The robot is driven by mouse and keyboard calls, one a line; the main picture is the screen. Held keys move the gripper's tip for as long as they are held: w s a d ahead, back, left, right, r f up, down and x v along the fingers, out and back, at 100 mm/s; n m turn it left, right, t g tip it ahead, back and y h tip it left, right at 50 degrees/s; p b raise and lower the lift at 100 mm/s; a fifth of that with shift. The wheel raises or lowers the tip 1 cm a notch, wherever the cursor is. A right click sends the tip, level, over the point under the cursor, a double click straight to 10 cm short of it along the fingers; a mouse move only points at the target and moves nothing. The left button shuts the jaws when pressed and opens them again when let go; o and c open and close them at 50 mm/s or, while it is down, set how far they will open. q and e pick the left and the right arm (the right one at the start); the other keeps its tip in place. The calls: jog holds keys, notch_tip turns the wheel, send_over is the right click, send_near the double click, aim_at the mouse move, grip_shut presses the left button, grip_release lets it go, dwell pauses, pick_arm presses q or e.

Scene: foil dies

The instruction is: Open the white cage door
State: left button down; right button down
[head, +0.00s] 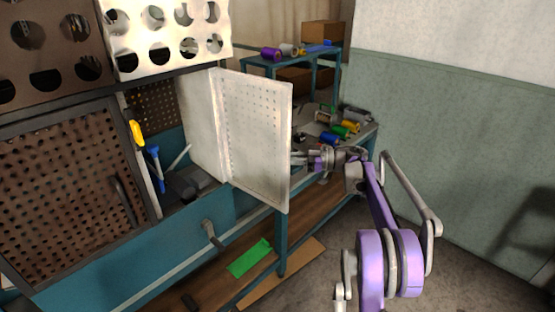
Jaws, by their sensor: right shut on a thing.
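The white cage door (256,138) is a perforated panel, swung outward from the cabinet and standing well open. Behind its hinge side shows a white inner wall (203,125), and the cabinet interior holds a yellow-handled tool (137,133), a blue-handled tool (155,166) and dark items. My right gripper (298,159) is at the door's outer right edge, shut, with its fingertips against that edge; the door's handle is hidden from this side. My left gripper is not in view.
A brown perforated door (70,180) with a dark handle is closed at left. A green sheet (249,258) lies on the lower shelf. The floor at right is clear.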

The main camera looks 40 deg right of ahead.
jog(key=shift+w+d, duration=0.1)
jog(key=shift+w, duration=0.05)
dwell(0.3)
jog(key=c, duration=0.8)
grip_release()
jog(key=shift+c, duration=0.2)
jog(key=v, duration=1)
jog(key=shift+d, duration=0.35)
jog(key=shift+s, duration=0.25)
